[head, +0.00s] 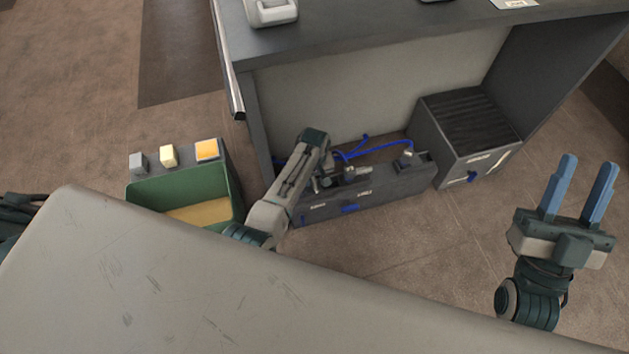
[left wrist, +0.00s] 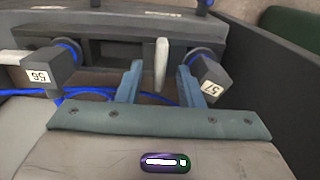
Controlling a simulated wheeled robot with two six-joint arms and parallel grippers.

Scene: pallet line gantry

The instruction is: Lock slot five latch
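A dark long housing (head: 385,190) with blue cables lies on the floor under the bench. My left gripper (head: 326,184) reaches down at it, partly hidden in the head view. In the left wrist view, a pale upright lever (left wrist: 162,62) stands between the open fingers of my left gripper (left wrist: 157,82), with gaps on both sides. Whether it is the slot five latch cannot be read. Tagged plugs with blue rings sit on each side, the left plug (left wrist: 50,70) and the right plug (left wrist: 208,78). My right gripper (head: 582,188) is open and empty above the floor at the right.
A dark ribbed box (head: 465,135) stands right of the housing. A green-lined bin (head: 180,190) stands at the left, with grey, cream and orange blocks behind it. The bench (head: 400,42) overhangs the housing. Floor between housing and right gripper is clear.

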